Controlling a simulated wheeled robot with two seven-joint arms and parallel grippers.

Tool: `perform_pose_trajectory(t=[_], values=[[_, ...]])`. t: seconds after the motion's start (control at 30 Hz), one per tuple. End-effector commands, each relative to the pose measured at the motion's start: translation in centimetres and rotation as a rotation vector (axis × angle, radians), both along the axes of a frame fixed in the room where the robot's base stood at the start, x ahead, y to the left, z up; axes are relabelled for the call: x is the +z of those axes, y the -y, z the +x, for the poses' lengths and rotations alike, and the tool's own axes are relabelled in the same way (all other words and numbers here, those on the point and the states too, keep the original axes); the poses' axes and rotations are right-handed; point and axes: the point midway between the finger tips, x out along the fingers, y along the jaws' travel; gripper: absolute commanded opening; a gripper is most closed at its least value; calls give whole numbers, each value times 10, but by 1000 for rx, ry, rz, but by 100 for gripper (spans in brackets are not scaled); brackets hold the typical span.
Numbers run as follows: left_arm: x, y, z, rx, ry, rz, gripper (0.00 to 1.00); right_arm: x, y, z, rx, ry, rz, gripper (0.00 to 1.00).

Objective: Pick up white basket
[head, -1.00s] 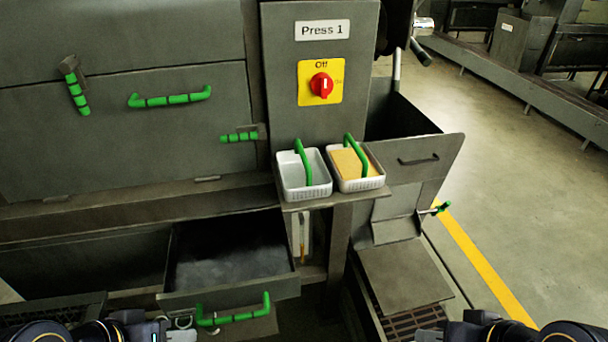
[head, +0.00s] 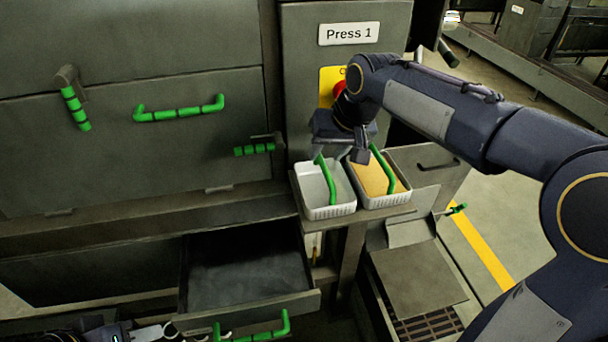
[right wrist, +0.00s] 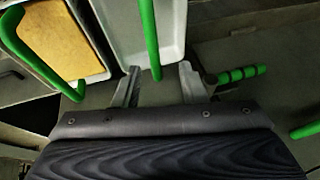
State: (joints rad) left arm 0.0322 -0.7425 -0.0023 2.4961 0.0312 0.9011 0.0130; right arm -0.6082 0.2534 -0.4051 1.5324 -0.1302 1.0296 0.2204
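The empty white basket (head: 313,191) with a green handle (head: 327,178) stands on a small shelf below the Press 1 panel. In the right wrist view the white basket (right wrist: 173,35) is at the top centre. My right gripper (head: 341,150) is just above it in the head view. In the right wrist view my right gripper (right wrist: 158,72) is open, with the basket's green handle (right wrist: 149,35) showing between its fingers and gaps on both sides. My left gripper (head: 160,332) is low at the bottom left edge, partly cut off.
A second white basket (head: 402,199) with yellow contents and a green handle stands close on the right. The press panel with a red knob (head: 339,91) is right behind. An open drawer (head: 250,304) with a green handle lies below left.

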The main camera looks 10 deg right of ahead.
Motion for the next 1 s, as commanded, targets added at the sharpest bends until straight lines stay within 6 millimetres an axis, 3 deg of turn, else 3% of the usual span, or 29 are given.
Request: perform_pose_trajectory(t=[0.27,0.6,0.9,1.0], values=[[1,0,0,0,0,0,36,-24,-6,12,0,-1,-6,38],[5,0,0,0,0,0,36,-69,-8,24,1,-3,-7,38],[5,0,0,0,0,0,36,-74,-8,27,0,1,-4,38],[5,0,0,0,0,0,36,-74,-8,26,1,1,-5,26]])
